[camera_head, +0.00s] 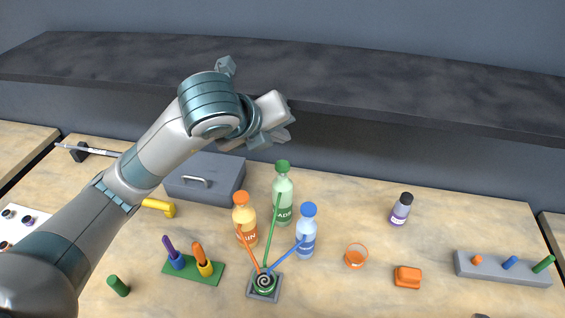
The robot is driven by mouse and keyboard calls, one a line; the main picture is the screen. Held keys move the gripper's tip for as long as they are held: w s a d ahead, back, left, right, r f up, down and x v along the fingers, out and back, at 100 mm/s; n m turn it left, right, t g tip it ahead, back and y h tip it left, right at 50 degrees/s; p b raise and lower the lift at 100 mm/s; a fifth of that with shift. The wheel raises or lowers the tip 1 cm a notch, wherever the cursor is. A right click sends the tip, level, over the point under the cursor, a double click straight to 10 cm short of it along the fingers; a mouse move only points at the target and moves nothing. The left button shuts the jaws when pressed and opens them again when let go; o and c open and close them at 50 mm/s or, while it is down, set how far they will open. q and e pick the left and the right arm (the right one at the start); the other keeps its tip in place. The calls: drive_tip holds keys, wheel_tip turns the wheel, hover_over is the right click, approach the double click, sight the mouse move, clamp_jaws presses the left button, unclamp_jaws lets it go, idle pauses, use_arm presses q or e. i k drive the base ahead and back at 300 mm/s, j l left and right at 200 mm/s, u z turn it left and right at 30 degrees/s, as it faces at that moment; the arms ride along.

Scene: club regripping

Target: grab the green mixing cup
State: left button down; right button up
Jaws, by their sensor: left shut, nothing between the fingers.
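My left arm comes in from the left, and my left gripper (274,138) is high above the table's back, well behind and above the cup. It is shut and empty, and its fingers are partly hidden by the wrist. My right gripper is not in view.
Orange, green and blue bottles (245,216) stand close behind the cup. A green rack (207,279) with screwdriver-like handles is on its left. A dark shelf (350,80) spans the back.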

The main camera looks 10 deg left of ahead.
sight(264, 285)
drive_tip(key=k+j, duration=0.25)
drive_tip(key=k, duration=0.25)
drive_tip(key=k+j, duration=0.2)
drive_tip(key=k, duration=0.25)
drive_tip(key=k+j, duration=0.25)
drive_tip(key=k, duration=0.25)
drive_tip(key=k+j, duration=0.25)
drive_tip(key=k, duration=0.2)
